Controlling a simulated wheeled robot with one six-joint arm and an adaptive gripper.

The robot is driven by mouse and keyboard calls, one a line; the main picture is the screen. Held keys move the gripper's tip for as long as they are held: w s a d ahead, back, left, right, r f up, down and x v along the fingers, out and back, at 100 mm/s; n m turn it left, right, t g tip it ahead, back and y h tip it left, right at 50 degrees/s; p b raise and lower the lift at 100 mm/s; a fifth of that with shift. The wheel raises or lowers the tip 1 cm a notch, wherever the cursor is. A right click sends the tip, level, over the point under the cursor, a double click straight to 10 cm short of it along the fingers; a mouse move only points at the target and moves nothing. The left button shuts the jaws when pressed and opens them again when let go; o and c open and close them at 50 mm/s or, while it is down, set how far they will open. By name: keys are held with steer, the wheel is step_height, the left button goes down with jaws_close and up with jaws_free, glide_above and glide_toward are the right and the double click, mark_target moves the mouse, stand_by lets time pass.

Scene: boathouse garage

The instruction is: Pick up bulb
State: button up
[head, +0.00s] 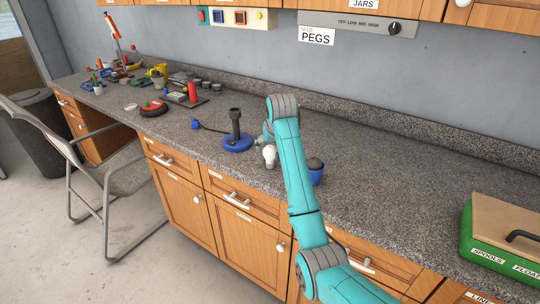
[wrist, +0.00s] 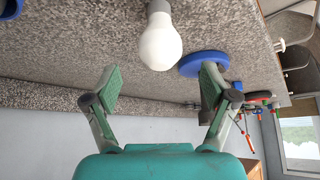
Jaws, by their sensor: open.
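The white bulb (head: 269,156) with a grey base is on the granite counter, between the blue-based stand and my arm in the head view. In the wrist view the bulb (wrist: 160,44) shows at top centre, ahead of the gap between my fingers and not between them. My gripper (wrist: 158,82) is open and empty, with green pads on both fingers. In the head view my gripper is mostly hidden behind my teal arm.
A blue round base with a dark post (head: 237,142) stands left of the bulb. A blue cup-like item (head: 316,172) is to the right, close to my arm. A green box (head: 500,240) sits far right. Several small items crowd the counter's far left.

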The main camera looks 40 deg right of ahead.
mark_target(271, 149)
steer(key=shift+x, duration=2.8)
steer(key=shift+s+a+f, duration=0.1)
steer(key=shift+s, duration=0.05)
steer(key=c, duration=1.3)
